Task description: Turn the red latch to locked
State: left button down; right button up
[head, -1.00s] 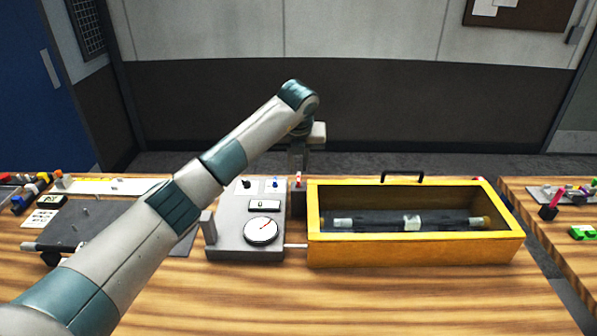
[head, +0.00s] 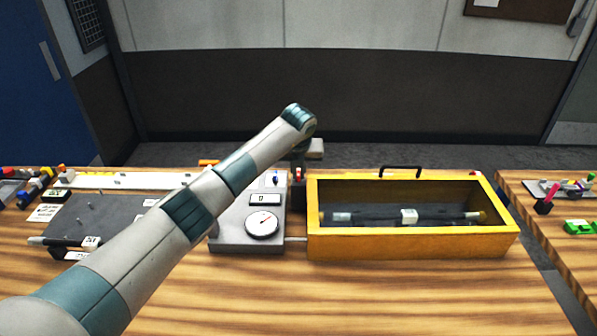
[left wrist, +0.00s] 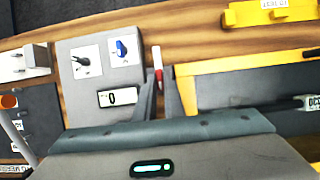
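The red latch (head: 298,174) stands at the gap between the grey instrument panel (head: 231,236) and the yellow-framed box (head: 412,247). In the left wrist view the red latch (left wrist: 158,72) shows a pale end and a red end. My left gripper (head: 299,172) is lowered over the latch from above. In the left wrist view its two dark fingers lie on either side of the latch with a narrow gap between them. I cannot tell whether they touch it. The latch's base is hidden. My right gripper is not in view.
The panel carries a round dial (head: 262,224), a small display (head: 265,199) and a blue knob (left wrist: 121,48). The box has a black handle (head: 400,169). A dark board (head: 105,216) lies at left under my arm. The front of the table is clear.

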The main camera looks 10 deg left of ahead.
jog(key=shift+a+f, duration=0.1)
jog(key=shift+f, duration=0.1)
